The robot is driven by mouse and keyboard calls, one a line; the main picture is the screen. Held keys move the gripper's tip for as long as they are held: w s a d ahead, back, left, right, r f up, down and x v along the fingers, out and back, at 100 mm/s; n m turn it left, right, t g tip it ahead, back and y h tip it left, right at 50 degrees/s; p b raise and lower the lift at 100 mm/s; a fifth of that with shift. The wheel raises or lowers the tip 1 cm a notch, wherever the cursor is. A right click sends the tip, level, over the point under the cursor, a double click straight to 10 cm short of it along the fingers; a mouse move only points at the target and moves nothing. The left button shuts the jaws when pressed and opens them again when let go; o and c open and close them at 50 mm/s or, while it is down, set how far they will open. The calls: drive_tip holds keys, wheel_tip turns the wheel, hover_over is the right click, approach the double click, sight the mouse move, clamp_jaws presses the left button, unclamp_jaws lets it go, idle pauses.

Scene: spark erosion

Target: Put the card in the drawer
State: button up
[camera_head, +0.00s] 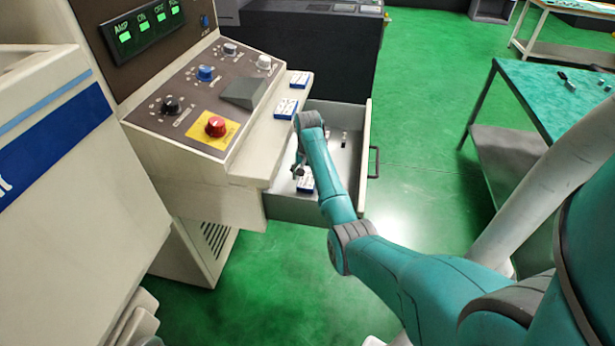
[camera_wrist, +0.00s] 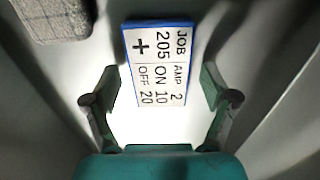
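A white card with a blue edge, printed "JOB 205" (camera_wrist: 158,65), shows in the wrist view just beyond and between my fingertips. In the head view a blue and white card (camera_head: 306,184) lies inside the open drawer (camera_head: 345,165), by my gripper (camera_head: 299,170), and seems to be the same one. In the wrist view my gripper (camera_wrist: 157,85) is open, with a gap between each finger and the card. Two more blue and white cards, an upper one (camera_head: 300,80) and a lower one (camera_head: 286,108), rest on the console ledge. My arm hides part of the drawer.
The drawer's handle (camera_head: 374,162) is on its right side. A grey block (camera_wrist: 55,18) is near the card in the wrist view. The console (camera_head: 200,95) has knobs and a red button (camera_head: 215,126). A teal-topped table (camera_head: 555,95) stands right; green floor between is clear.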

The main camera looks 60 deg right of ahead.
sight(307, 178)
drive_tip(key=shift+r, duration=3.9)
